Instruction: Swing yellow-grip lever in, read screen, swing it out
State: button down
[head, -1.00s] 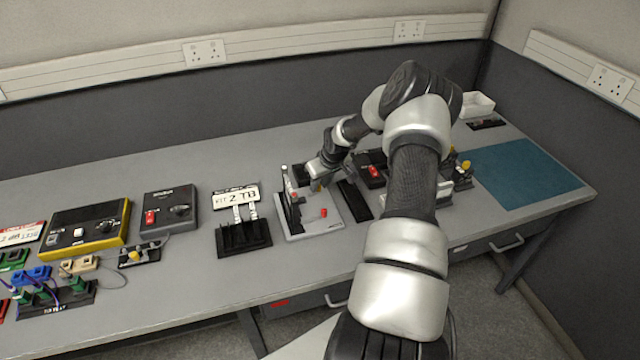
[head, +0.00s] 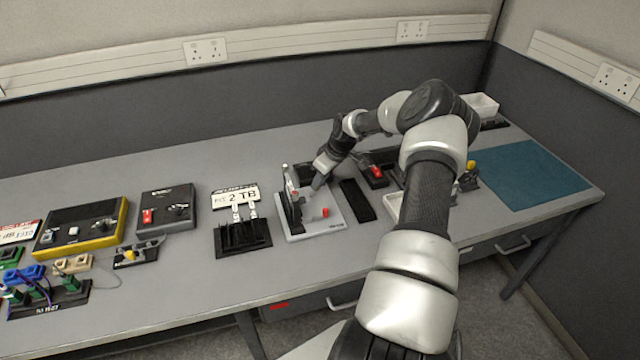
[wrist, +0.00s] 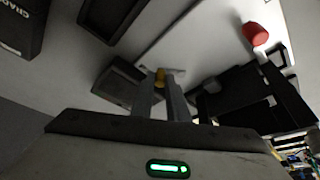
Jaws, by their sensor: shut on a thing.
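The yellow grip cannot be made out there. A dark upright part (head: 291,213) stands at the plate's left, and a red knob (head: 324,212) sits toward its front. A dark box (wrist: 124,88) lies beside my fingers in the wrist view. I see no readable screen.
A black tray (head: 358,200) lies right of the plate, and a red-switch box (head: 375,176) behind it. A teal mat (head: 530,174) leaves clear room at the right.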

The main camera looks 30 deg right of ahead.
jog(key=c, duration=1.7)
grip_release()
jog(key=v, duration=1.7)
jog(key=shift+a+r, duration=0.15)
jog(key=shift+r, duration=0.1)
